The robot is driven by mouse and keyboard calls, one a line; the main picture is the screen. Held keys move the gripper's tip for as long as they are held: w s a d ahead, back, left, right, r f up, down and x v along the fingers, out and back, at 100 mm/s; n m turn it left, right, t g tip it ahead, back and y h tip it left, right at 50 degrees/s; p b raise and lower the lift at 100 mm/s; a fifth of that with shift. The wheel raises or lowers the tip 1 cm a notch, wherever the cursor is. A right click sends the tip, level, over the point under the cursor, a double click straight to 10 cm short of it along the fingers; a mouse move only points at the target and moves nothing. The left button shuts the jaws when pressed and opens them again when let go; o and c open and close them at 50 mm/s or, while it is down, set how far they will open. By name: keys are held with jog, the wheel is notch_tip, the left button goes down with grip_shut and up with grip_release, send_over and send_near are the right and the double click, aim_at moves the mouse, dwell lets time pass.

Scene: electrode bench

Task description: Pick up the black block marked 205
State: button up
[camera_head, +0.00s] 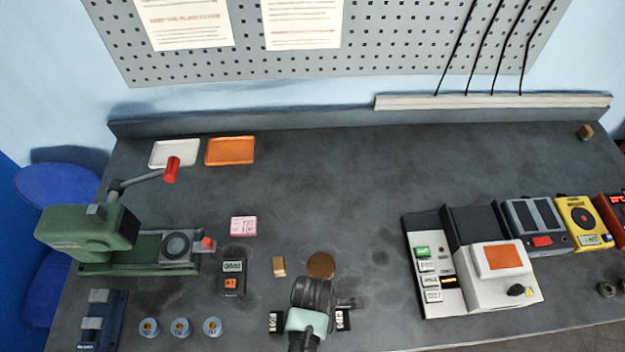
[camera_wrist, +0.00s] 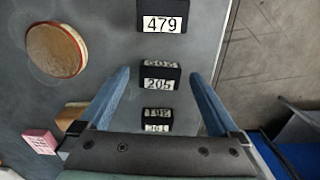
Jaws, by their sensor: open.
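The black block marked 205 (camera_wrist: 160,77) lies in the middle of the wrist view, with a white number label on its side. My gripper (camera_wrist: 161,74) is open, its two blue fingers left and right of this block with gaps on both sides. I cannot tell how far above it the fingers are. In the head view my gripper (camera_head: 310,298) is near the front edge of the bench and hides the 205 block.
A black block marked 479 (camera_wrist: 162,17) and a third black block (camera_wrist: 157,121), number unclear, lie on either side in line. A round brown disc (camera_head: 321,265) and a small tan block (camera_head: 279,266) lie behind. A white-and-orange device (camera_head: 495,270) stands right.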

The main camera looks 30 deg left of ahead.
jog(key=shift+c, duration=0.3)
grip_shut()
jog(key=shift+r, duration=0.1)
